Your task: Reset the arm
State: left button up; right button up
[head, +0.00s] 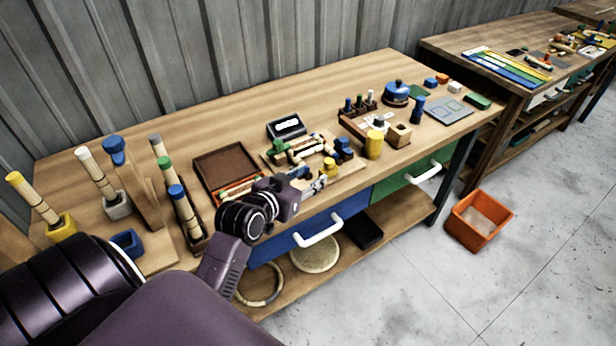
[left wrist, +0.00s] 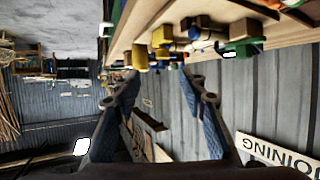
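My left arm comes in from the lower left in the head view. Its gripper (head: 313,186) hangs over the front edge of the workbench (head: 290,85), beside a wooden fixture with green and blue parts (head: 300,150). In the left wrist view, the two blue-padded fingers of this gripper (left wrist: 158,100) are spread wide with nothing between them. Yellow, blue and green pieces show beyond the fingertips there. Whether the gripper touches the fixture cannot be told. My right gripper is in neither view.
Rattan poles in coloured holders (head: 40,205) stand at the bench's left. A brown tray (head: 225,172), yellow cylinder (head: 374,145) and grey plate (head: 448,111) lie farther right. Drawer handles (head: 318,232) stick out in front. An orange bin (head: 478,222) stands on open floor.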

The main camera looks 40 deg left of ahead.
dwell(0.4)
pick_arm(q)
jog(key=s+d+f+m+g, duration=0.1)
jog(key=s+d+f+g, duration=0.3)
jog(key=s, duration=0.5)
jog(key=s+d+f+m+g+h, duration=0.1)
jog(key=s+d+f+g, duration=0.3)
jog(key=s, duration=0.5)
jog(key=s+d+f+m+g, duration=0.1)
jog(key=s+d+f+g, duration=0.1)
jog(key=s+d+f, duration=0.5)
jog(key=s+a+f+g, duration=0.1)
jog(key=s+f, duration=0.2)
jog(key=f, duration=2.1)
jog(key=s+a+f+g+b, duration=0.1)
jog(key=s+a+f, duration=0.2)
jog(key=s+f, duration=1.4)
jog(key=shift+s+f, duration=0.15)
jog(key=shift+s, duration=0.1)
